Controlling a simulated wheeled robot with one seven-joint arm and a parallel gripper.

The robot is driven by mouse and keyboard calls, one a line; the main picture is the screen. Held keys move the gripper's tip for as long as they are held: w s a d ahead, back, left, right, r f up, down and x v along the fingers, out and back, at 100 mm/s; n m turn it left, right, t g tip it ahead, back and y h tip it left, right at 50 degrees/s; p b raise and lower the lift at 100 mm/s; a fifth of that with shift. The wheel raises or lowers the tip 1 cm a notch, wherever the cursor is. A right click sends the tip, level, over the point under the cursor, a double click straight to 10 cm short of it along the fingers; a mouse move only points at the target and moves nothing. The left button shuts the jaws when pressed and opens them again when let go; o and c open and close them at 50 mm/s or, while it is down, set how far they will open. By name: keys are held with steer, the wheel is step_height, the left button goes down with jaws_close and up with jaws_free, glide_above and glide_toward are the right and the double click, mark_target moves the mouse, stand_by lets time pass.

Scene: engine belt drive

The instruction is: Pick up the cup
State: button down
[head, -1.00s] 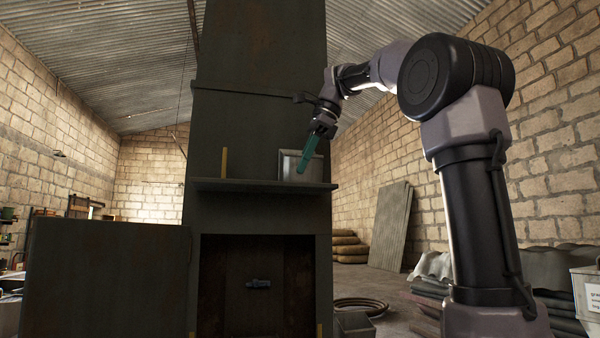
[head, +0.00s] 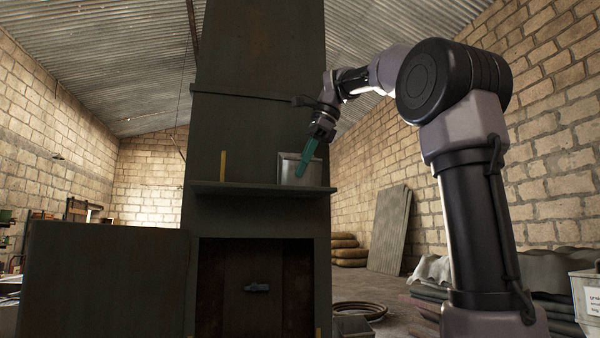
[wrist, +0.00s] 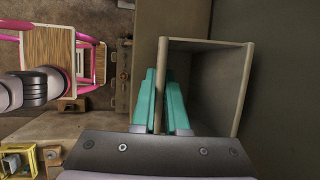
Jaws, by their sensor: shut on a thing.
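The only cup-like thing in view is a square, open-topped grey metal container (head: 288,168) at the right end of the shelf (head: 235,187). In the wrist view I look down into this cup (wrist: 211,43), which seems empty. My gripper (wrist: 161,80) has teal fingers on both sides of the cup's left wall, one outside and one inside. It is shut on that wall. In the head view my gripper (head: 303,164) reaches down over the cup from the upper right. The cup looks upright; I cannot tell whether its base touches the shelf.
A dark cabinet column (head: 262,80) rises behind the shelf. Below is an open recess with a small blue-grey part (head: 257,288). A pink-framed wooden piece (wrist: 53,50) lies at left below.

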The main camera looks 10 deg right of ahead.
steer(key=shift+r, duration=0.1)
step_height(320, 180, up, 10)
steer(key=shift+f, duration=0.1)
stand_by(0.4)
